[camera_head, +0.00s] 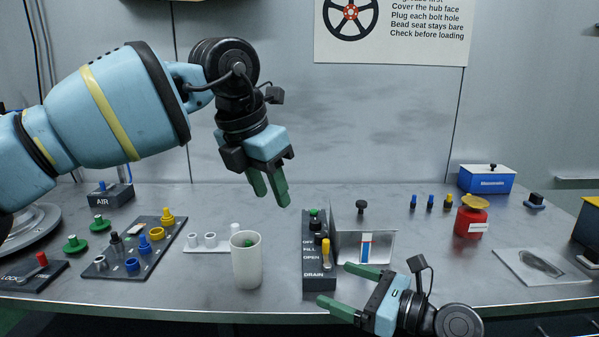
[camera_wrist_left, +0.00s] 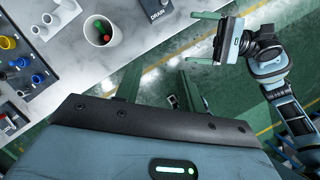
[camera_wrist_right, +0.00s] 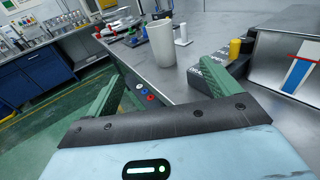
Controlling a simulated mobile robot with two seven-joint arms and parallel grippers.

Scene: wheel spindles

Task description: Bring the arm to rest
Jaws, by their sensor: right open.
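My left gripper (camera_head: 272,200) hangs in the air above the bench, behind and above the white cup, fingers pointing down. Its green fingers are apart and nothing is between them; in the left wrist view they also show with a clear gap (camera_wrist_left: 162,85). My right gripper (camera_head: 335,284) is at the bench's front edge, right of the cup and in front of the drain control box (camera_head: 319,280). Its fingers point left, open and empty. In the right wrist view the fingers (camera_wrist_right: 160,80) are spread with the cup beyond them.
The white cup (camera_head: 246,270) holds a green and a red piece. A dark tray of coloured plugs (camera_head: 130,262) lies left. A metal box with a blue-red gauge (camera_head: 385,245), a red canister (camera_head: 471,222) and a blue box (camera_head: 487,180) stand right. Bench between gauge and canister is clear.

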